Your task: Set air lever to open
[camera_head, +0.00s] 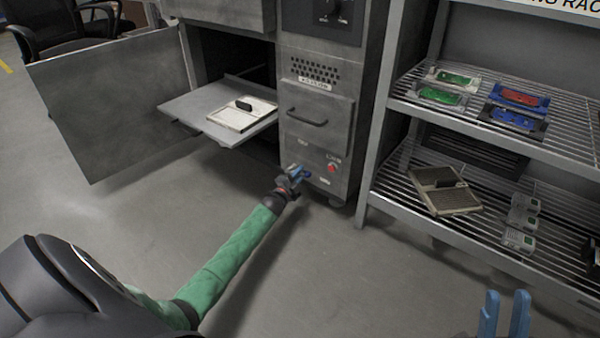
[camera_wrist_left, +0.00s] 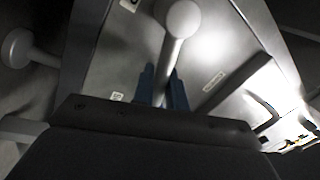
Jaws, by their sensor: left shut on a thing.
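The grey metal machine (camera_head: 317,140) stands in the middle of the head view, with small labels and a red knob (camera_head: 333,168) low on its front. My left gripper (camera_head: 304,173) is at this lower front, just left of the red knob. In the left wrist view, my left gripper (camera_wrist_left: 164,88) has its blue fingers shut on the shaft of a pale lever with a ball end (camera_wrist_left: 182,18). In the head view the gripper hides most of this lever. My right gripper (camera_head: 505,312) is at the bottom right, open and empty, away from the machine.
An open cabinet door (camera_head: 105,105) and a pulled-out shelf (camera_head: 190,108) with a pale panel (camera_head: 242,114) stand left of the machine. A wire rack (camera_head: 405,195) with several parts stands close at its right. The floor in front (camera_head: 350,270) is clear.

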